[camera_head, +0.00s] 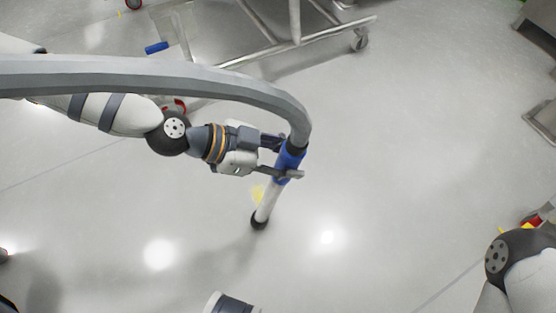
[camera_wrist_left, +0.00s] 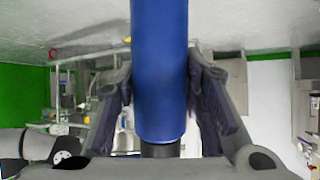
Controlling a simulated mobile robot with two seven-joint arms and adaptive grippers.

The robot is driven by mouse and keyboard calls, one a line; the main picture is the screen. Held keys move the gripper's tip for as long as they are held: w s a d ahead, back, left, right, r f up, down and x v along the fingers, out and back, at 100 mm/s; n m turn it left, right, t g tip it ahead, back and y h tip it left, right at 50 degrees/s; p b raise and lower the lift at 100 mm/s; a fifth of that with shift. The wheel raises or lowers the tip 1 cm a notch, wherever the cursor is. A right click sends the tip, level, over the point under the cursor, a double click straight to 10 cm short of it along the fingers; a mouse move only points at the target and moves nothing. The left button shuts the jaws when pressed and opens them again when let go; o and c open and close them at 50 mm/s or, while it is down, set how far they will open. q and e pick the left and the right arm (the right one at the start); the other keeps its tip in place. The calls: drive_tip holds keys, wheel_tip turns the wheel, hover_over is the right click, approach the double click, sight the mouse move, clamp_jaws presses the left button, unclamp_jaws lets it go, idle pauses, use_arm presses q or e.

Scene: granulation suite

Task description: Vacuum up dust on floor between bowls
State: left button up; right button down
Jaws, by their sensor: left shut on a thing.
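A vacuum wand has a blue grip (camera_head: 288,163), a white tube (camera_head: 267,203) and a dark nozzle end (camera_head: 259,221) pointing down at the floor. A thick grey hose (camera_head: 200,76) arches from the left edge to its top. My left gripper (camera_head: 287,158) is shut around the blue grip. The left wrist view shows the blue grip (camera_wrist_left: 160,70) between its two fingers. A small yellow patch of dust (camera_head: 257,192) lies on the floor just left of the tube. I cannot make out the bowls for certain. My right gripper is not in view.
A steel cart frame (camera_head: 270,45) on casters (camera_head: 360,41) stands at the top. A blue object (camera_head: 156,47) lies near it. Steel equipment (camera_head: 541,118) stands at the right edge. The grey floor (camera_head: 400,150) in the middle and right is clear.

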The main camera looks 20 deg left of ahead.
use_arm(q)
drive_tip(key=shift+w+d, duration=0.2)
